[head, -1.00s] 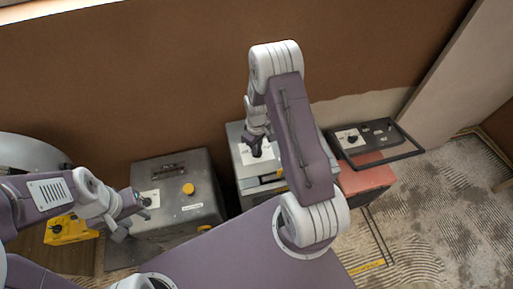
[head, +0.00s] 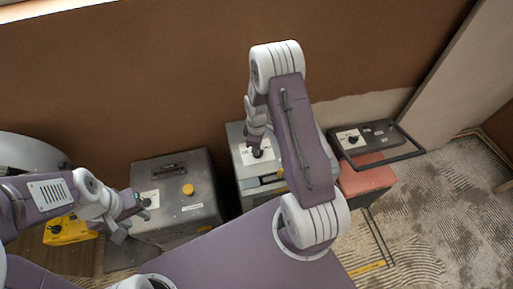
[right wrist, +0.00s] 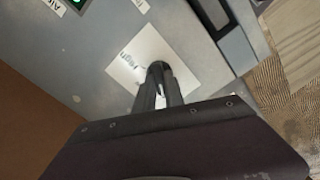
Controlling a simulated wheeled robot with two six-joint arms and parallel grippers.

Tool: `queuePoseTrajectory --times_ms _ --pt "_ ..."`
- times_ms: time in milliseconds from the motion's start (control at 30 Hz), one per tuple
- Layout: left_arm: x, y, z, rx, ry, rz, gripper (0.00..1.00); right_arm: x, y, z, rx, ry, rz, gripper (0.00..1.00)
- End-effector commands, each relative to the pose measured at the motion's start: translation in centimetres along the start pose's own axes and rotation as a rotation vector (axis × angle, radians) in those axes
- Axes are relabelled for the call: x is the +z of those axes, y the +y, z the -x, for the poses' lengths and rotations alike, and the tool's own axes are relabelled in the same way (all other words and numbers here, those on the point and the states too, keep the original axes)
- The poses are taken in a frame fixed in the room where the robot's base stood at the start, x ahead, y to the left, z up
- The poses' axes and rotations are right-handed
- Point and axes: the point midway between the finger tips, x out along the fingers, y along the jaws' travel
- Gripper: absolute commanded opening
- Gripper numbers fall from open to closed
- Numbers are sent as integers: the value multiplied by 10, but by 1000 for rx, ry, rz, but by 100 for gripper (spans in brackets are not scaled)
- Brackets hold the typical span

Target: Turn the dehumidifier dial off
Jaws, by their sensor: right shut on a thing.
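The dehumidifier appears to be the grey box (head: 246,175) at the middle of the head view, with a white label (head: 244,158) on top. Its small dark dial (head: 258,153) stands at that label. My right gripper (head: 257,148) points down onto the dial and is shut on it. In the right wrist view the dark fingertips (right wrist: 158,72) meet over the white label (right wrist: 142,58), and the fingers largely hide the dial. Part of the label's lettering reads "high". My left gripper (head: 133,216) is beside another grey box; its finger gap is unclear.
The other grey box (head: 180,205) has a yellow knob (head: 188,190) and a handle. A yellow case (head: 70,231) lies at left. The brown wall (head: 150,80) is behind; patterned floor (head: 440,220) is open at right.

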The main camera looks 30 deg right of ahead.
Motion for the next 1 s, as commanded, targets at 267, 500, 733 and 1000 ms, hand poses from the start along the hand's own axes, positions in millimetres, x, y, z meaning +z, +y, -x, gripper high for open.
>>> queuePoseTrajectory --times_ms 267,500,733,1000 --pt "0 0 0 0 0 0 36 0 2 2 4 1 4 16" --pt "0 0 0 0 0 0 36 0 1 1 2 1 2 35" --pt "0 0 -3 0 0 0 36 -1 1 10 4 2 1 35" --pt "2 0 -14 0 0 0 36 0 2 69 8 5 1 35"
